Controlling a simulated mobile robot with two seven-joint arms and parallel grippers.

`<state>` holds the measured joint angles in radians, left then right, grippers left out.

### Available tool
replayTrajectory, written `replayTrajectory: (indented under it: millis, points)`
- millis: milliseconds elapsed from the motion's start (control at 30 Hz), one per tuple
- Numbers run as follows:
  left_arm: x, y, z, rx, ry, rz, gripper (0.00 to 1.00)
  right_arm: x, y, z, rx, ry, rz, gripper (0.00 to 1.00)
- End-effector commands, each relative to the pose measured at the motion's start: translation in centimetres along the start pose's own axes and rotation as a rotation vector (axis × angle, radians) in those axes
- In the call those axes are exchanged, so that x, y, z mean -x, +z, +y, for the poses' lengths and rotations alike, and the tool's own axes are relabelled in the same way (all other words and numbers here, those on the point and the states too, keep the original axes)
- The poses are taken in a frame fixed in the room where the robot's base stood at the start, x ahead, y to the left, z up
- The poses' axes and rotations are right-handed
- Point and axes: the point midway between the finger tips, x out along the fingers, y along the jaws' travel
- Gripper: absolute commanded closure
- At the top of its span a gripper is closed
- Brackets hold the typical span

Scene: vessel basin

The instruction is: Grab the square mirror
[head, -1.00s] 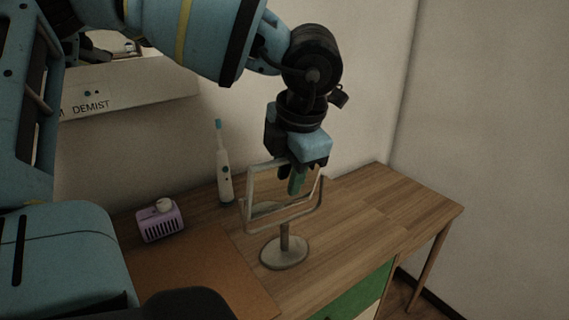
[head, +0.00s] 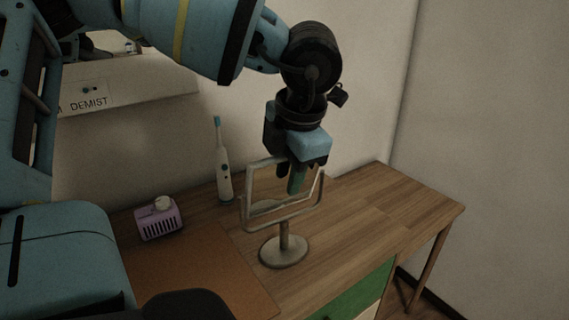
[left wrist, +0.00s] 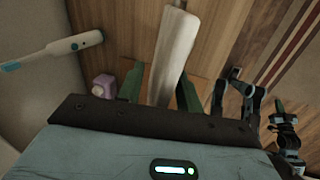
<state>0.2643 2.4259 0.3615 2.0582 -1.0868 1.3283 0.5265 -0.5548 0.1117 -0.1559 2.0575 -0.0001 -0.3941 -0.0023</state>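The square mirror (head: 270,187) stands upright on the wooden desk, in a U-shaped bracket on a stem with a round base (head: 284,251). My left gripper (head: 300,180) points down at the mirror's upper right part, and one green finger shows in front of the glass. In the left wrist view the mirror's pale edge (left wrist: 172,50) runs between the two green fingers of my left gripper (left wrist: 160,88). The fingers are apart, with a visible gap beside the left finger. My right gripper cannot be made out in the head view.
A white and blue electric toothbrush (head: 223,165) stands behind the mirror to the left. A purple box with a round knob (head: 158,219) sits farther left on the desk (head: 375,205). The desk's right part is clear. A wall rises close behind.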

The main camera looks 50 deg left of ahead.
Motion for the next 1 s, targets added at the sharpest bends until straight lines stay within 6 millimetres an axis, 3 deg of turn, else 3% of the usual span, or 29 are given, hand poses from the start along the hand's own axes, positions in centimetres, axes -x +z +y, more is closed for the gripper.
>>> replayTrajectory:
  millis: [367,633,1000]
  points:
    - [-0.06,0.0,-0.02,0.0,0.0,0.0,0.65,-0.06,0.13,-0.01,-0.001,0.0,-0.002,1.0]
    - [-0.06,0.0,-0.02,0.0,0.0,0.0,1.0,-0.05,0.11,-0.01,-0.001,0.0,-0.001,1.0]
    - [-0.09,-0.01,-0.04,0.0,-0.001,0.0,1.0,-0.04,0.07,-0.01,-0.001,0.0,0.0,1.0]
